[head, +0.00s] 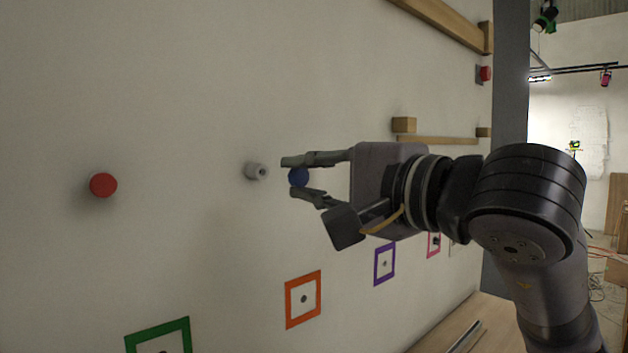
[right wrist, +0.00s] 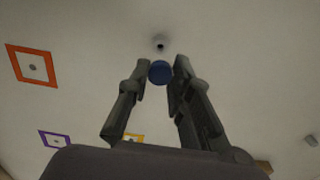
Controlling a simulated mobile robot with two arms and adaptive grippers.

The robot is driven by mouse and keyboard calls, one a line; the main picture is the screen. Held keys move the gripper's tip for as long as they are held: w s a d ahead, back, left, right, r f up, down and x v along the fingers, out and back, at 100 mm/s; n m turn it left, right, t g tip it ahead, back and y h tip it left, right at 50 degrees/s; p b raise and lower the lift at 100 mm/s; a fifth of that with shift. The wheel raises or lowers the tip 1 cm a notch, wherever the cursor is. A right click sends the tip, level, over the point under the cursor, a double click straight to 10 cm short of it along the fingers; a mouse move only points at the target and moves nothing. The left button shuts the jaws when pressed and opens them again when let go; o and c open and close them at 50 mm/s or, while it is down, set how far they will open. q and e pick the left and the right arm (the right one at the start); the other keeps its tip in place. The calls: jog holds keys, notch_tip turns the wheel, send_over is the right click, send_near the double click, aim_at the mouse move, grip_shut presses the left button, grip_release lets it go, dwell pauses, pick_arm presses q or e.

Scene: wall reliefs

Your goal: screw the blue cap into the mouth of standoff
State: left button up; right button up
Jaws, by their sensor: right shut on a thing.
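The blue cap (head: 299,177) is between the fingertips of my right gripper (head: 292,178), which is shut on it. It also shows in the right wrist view (right wrist: 160,72). The standoff (head: 256,171) is a short grey tube sticking out of the wall, with a dark mouth. It lies just left of the cap in the head view, with a visible gap. In the right wrist view the standoff (right wrist: 159,43) shows just beyond the cap. My left gripper is not in view.
A red round knob (head: 103,185) sits on the wall at the left. Green (head: 158,335), orange (head: 303,299) and purple (head: 384,264) frames are lower on the wall. Wooden blocks and rails (head: 404,125) stick out at the right. The wall around the standoff is bare.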

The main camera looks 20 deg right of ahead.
aim_at(302, 177)
jog(key=x, duration=0.4)
jog(key=shift+w+a, duration=0.15)
jog(key=shift+w, duration=0.4)
jog(key=shift+b, duration=0.5)
dwell(1.5)
jog(key=shift+w+a, duration=0.25)
jog(key=shift+w, duration=0.4)
jog(key=o, duration=0.9)
jog(key=shift+s, duration=0.1)
